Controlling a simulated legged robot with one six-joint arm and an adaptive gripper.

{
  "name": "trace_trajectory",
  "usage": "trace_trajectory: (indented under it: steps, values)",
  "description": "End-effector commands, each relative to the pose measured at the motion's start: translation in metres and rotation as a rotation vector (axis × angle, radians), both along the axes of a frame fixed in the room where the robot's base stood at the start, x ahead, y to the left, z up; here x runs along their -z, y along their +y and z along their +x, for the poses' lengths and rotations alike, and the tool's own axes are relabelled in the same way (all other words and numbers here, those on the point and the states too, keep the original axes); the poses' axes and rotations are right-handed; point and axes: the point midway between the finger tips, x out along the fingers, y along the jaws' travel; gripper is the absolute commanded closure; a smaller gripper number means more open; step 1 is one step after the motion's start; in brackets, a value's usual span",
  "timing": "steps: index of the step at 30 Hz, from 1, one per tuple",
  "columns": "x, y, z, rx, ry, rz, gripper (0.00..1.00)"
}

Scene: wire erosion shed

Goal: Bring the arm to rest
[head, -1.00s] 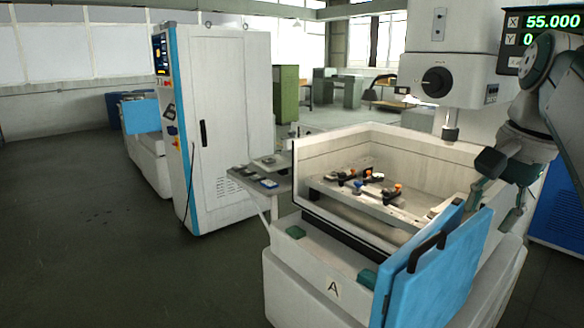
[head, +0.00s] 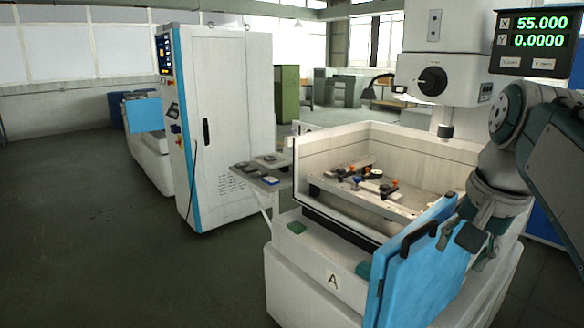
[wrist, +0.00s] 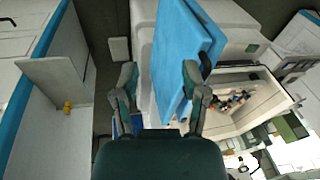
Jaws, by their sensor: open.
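My gripper (head: 478,247) is at the right of the head view, pointing down beside the blue door (head: 420,268) of the machine marked A. Its fingers are apart with nothing between them. In the wrist view my gripper (wrist: 160,95) shows both fingers spread, with the blue door (wrist: 180,50) beyond them. I cannot tell from these views whether a finger touches the door. My arm comes in from the right edge of the head view.
The machine's open tank (head: 340,146) holds a frame with clamps and small parts. A side shelf (head: 262,180) carries small pieces. A white cabinet (head: 232,120) stands to the left. A display (head: 538,42) hangs upper right. The floor (head: 90,220) at left is clear.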

Motion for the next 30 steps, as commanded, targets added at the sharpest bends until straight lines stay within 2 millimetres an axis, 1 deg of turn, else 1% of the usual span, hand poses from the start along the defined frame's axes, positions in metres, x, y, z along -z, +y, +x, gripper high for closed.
trace_trajectory:
  steps: [1, 5, 9, 11, 12, 15, 18, 21, 23, 30]
  values:
    - [0.008, 0.008, -0.005, -0.036, -0.012, -0.014, 0.43]
    - [0.039, 0.026, -0.02, -0.159, -0.059, -0.071, 0.43]
    - [0.08, 0.046, -0.041, -0.314, -0.12, -0.143, 0.43]
    - [0.099, 0.053, -0.05, -0.381, -0.148, -0.174, 0.43]
    - [0.112, 0.058, -0.056, -0.427, -0.164, -0.196, 0.43]
    - [0.143, 0.068, -0.072, -0.533, -0.205, -0.245, 0.43]
    - [0.167, 0.074, -0.083, -0.613, -0.237, -0.283, 0.43]
    - [0.181, 0.077, -0.089, -0.659, -0.254, -0.306, 0.43]
    - [0.184, 0.078, -0.09, -0.67, -0.26, -0.312, 0.43]
    - [0.185, 0.078, -0.09, -0.672, -0.26, -0.312, 0.43]
